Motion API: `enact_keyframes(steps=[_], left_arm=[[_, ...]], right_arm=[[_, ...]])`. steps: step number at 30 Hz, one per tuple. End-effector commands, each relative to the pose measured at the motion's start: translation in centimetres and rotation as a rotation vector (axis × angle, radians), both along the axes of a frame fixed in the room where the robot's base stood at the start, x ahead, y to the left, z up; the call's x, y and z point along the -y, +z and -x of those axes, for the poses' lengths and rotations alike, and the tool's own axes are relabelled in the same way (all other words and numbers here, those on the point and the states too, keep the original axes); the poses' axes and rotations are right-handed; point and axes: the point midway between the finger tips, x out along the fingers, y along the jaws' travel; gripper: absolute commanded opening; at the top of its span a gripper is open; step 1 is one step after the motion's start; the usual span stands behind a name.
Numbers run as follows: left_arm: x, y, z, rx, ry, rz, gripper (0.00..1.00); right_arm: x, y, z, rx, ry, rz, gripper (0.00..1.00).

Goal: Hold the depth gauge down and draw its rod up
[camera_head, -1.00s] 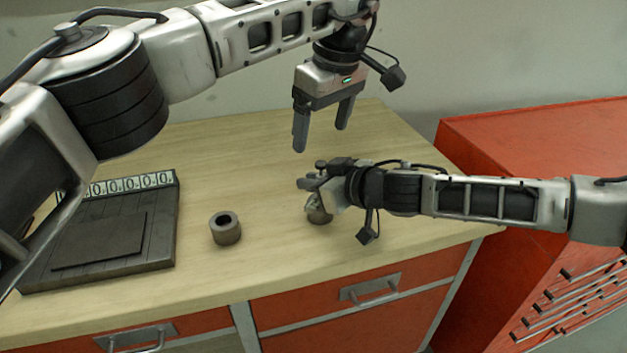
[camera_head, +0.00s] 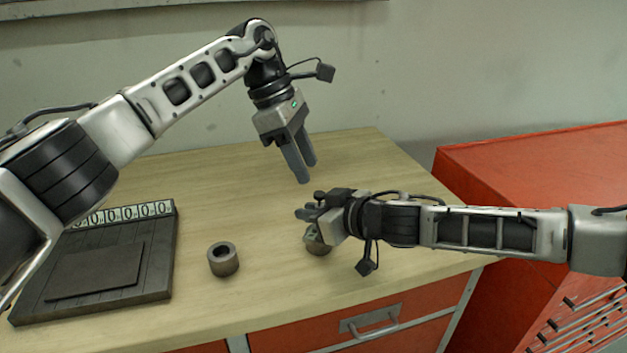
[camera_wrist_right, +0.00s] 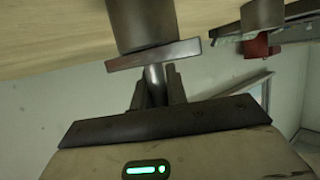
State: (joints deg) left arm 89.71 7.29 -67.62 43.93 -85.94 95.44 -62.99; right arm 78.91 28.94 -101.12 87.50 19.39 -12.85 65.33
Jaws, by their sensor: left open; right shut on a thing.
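The depth gauge shows in the right wrist view as a flat metal bar (camera_wrist_right: 155,54) with a rod (camera_wrist_right: 155,80) between my right fingers. The bar lies against the end of a dark grey cylinder (camera_wrist_right: 140,22). My right gripper (camera_head: 304,213) is shut on the gauge's rod side. In the head view my right gripper hides most of the gauge, and the cylinder (camera_head: 319,249) shows only partly below it. My left gripper (camera_head: 308,172) is open and empty, with its fingers pointing down above the table, just behind my right gripper.
A hollow grey ring (camera_head: 223,261) stands on the wooden table (camera_head: 210,185) to the left. A dark plate with a row of number tiles (camera_head: 110,265) lies farther left. A red cabinet (camera_head: 540,160) stands at the right. The table's back middle is clear.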

Motion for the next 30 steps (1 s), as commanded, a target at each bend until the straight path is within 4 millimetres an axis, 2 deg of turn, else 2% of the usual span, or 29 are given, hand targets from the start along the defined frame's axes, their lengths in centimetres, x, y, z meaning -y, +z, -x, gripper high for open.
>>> enact_keyframes(steps=[3,8,19,20,24,30], left_arm=[[0.9,-2.0,0.2,-0.003,-0.002,0.001,0.41],[1.6,-3.6,0.3,0.0,-0.002,0.0,0.41],[1.8,-4.2,0.4,0.002,-0.002,-0.001,0.41],[1.8,-4.2,0.4,0.002,-0.002,-0.001,0.38],[1.8,-4.2,0.4,0.001,-0.003,-0.001,0.0],[1.8,-3.6,0.3,0.003,-0.002,0.0,0.0]], right_arm=[[0.0,0.1,0.0,0.001,0.0,-0.001,0.0],[0.0,0.1,0.0,0.001,0.0,-0.001,0.0],[0.0,0.1,0.0,0.001,0.0,-0.001,0.0],[0.0,0.1,0.0,0.001,0.0,-0.001,0.0],[0.0,0.1,0.0,0.002,0.0,-0.001,0.0],[0.0,0.1,0.0,0.001,0.0,0.0,0.0]])
